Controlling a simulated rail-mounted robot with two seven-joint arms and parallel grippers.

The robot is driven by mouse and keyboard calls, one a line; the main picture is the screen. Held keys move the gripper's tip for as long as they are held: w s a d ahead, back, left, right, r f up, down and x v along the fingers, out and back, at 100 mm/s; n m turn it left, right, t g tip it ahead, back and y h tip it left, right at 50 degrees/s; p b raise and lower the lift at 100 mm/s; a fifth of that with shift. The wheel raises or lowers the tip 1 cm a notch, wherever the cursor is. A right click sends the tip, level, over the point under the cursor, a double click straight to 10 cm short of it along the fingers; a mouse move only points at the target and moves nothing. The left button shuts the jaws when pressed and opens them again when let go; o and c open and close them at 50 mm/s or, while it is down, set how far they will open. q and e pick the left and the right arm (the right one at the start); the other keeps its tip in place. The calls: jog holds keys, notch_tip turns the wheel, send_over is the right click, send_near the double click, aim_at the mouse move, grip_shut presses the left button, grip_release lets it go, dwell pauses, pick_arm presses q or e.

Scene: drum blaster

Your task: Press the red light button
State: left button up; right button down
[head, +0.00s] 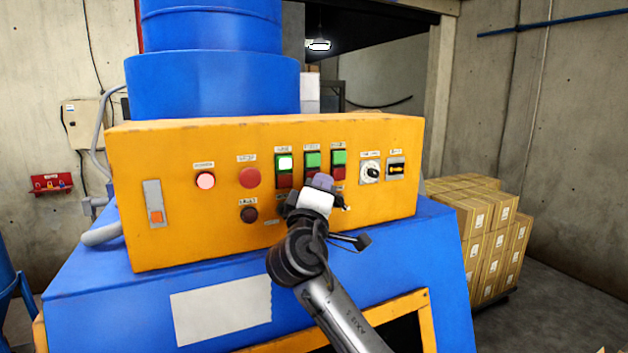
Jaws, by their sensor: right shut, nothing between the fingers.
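The orange control panel (140,190) faces me on the blue machine. A round red light (206,180) glows pinkish at its left side. A plain round red button (249,177) sits to its right, unlit. Three green-over-red switches stand further right; the left one (284,163) has a lit white-green top. My right gripper (321,183) is shut and empty, in front of the panel by the lower red part of the middle switch (312,161), which it partly hides. I cannot tell whether it touches the panel. My left gripper is not in view.
A dark round button (249,214) sits below the red button. A selector knob (371,172) and a black-and-yellow switch (396,168) are at the panel's right. Stacked cartons (480,230) stand right of the machine. The space before the panel's left half is clear.

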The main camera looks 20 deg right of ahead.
jog(key=shift+s+d, duration=0.1)
jog(key=shift+s, duration=0.25)
jog(key=shift+s+d+b, duration=0.15)
jog(key=shift+s+b, duration=0.3)
jog(key=shift+s, duration=0.8)
jog(key=shift+s+d+b, duration=0.1)
jog(key=shift+s+b, duration=0.3)
jog(key=shift+s, duration=0.85)
